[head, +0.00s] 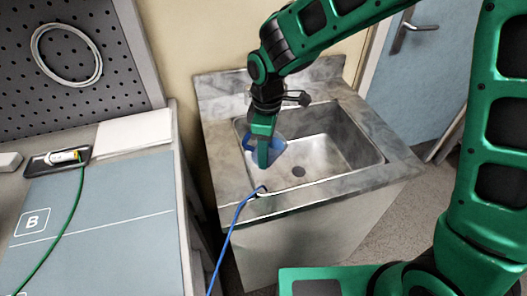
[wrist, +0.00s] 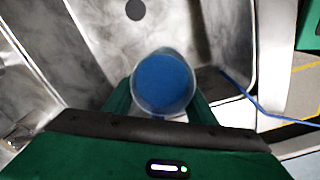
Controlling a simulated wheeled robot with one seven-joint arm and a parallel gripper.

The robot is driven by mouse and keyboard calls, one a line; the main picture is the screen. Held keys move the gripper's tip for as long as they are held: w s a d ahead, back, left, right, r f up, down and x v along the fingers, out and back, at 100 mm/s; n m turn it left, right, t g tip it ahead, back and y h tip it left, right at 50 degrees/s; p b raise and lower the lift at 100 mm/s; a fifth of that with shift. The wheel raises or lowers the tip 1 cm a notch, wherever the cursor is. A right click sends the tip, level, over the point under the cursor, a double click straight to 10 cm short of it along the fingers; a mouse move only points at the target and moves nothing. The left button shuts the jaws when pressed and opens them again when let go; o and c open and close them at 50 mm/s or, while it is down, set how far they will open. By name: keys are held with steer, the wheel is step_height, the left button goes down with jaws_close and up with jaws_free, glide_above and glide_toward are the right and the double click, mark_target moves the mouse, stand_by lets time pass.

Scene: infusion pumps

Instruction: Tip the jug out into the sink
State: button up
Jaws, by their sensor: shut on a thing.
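My gripper (head: 264,155) is shut on the jug (head: 279,148), a small clear vessel with blue in it. It holds the jug over the left part of the sink (head: 375,150), a metal basin set in a grey marbled counter. In the wrist view the jug (wrist: 163,84) shows as a round clear wall around a blue disc, between the two green fingers. The sink's dark drain hole (head: 298,171) lies to the right of the jug. My fingers hide part of the jug in the head view, and I cannot tell its exact tilt.
A dark tap (head: 297,98) stands at the sink's back edge, close to my wrist. A blue cable (head: 236,212) runs over the counter's front edge. A workbench (head: 110,215) with a green cable and a small tray (head: 57,160) stands left. A blue door (head: 430,75) is at back right.

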steer(key=y, duration=0.2)
steer(key=r+t+y, duration=0.1)
steer(key=y, duration=0.2)
steer(key=shift+a, duration=0.15)
steer(key=shift+r+y, duration=0.2)
steer(key=shift+y, duration=0.7)
steer(key=y, duration=0.1)
steer(key=r+t+y, duration=0.1)
steer(key=y, duration=0.1)
steer(key=shift+d+r+y, duration=0.1)
steer(key=shift+d+y, duration=0.2)
steer(key=shift+d, duration=0.05)
steer(key=shift+s+d+r+t+y, duration=0.1)
steer(key=shift+d+r+t+y, duration=0.25)
steer(key=shift+y, duration=0.4)
steer(key=shift+s+d+r+t+y, duration=0.1)
steer(key=shift+r+y, duration=0.3)
steer(key=shift+y, duration=0.3)
steer(key=shift+d+r+t+y, duration=0.15)
steer(key=shift+d+r+y, duration=0.2)
steer(key=shift+y, duration=0.4)
steer(key=shift+r, duration=0.1)
steer(key=shift+a, duration=0.1)
